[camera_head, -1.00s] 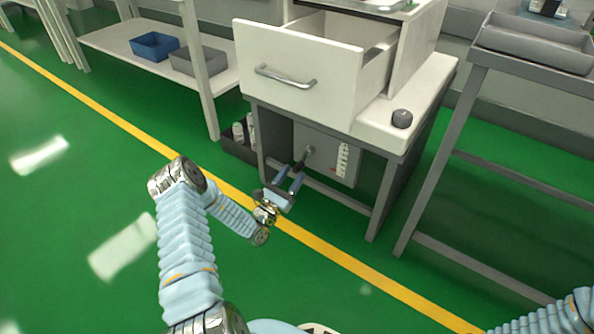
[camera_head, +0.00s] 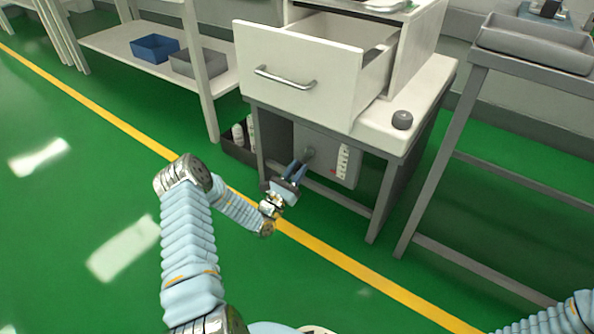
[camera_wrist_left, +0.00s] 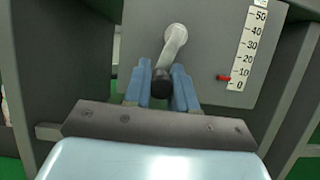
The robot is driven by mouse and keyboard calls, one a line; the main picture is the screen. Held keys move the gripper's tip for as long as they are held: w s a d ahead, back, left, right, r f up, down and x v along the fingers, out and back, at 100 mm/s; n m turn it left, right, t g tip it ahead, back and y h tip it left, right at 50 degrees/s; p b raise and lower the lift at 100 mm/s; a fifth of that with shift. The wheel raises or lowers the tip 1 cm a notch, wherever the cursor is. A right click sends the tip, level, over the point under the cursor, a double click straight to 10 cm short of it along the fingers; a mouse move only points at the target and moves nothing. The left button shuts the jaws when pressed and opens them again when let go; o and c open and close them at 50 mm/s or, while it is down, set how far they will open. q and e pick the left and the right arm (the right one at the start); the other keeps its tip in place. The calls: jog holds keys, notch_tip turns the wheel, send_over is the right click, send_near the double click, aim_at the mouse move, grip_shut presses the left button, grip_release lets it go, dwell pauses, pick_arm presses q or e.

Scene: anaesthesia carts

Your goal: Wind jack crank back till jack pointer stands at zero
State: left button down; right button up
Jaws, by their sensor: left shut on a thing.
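The jack panel (camera_head: 318,150) is a grey plate under the cart's drawer housing; it also shows in the left wrist view (camera_wrist_left: 210,35). The jack crank (camera_wrist_left: 174,45) hangs from its hub, its arm running down and slightly left to a black knob (camera_wrist_left: 162,84). My left gripper (camera_wrist_left: 161,88) is shut on this knob, one blue finger on each side. In the head view my left gripper (camera_head: 297,170) reaches the panel from the front. The red jack pointer (camera_wrist_left: 223,78) stands between 0 and 10 on the white scale (camera_wrist_left: 248,50). My right gripper is out of view.
The white drawer (camera_head: 300,65) stands open above the panel. Grey cart legs (camera_wrist_left: 85,50) flank the panel. A grey knob (camera_head: 402,119) sits on the cart top. A grey-framed stand (camera_head: 440,160) is to the right. The green floor in front is clear.

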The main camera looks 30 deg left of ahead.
pick_arm(q)
jog(key=shift+a+m, duration=0.1)
jog(key=shift+m, duration=0.2)
jog(key=a+r+m+g+h, duration=0.2)
jog(key=m+h, duration=0.1)
jog(key=m, duration=0.6)
jog(key=a+r+m+g+h+p, duration=0.1)
jog(key=a+r+m+g+h, duration=0.1)
jog(key=m, duration=0.7)
jog(key=shift+w+a+r+g+h, duration=0.15)
jog(key=shift+r+g+h, duration=0.35)
jog(key=shift+h, duration=0.1)
jog(key=c, duration=1.1)
grip_release()
jog(key=shift+o, duration=0.8)
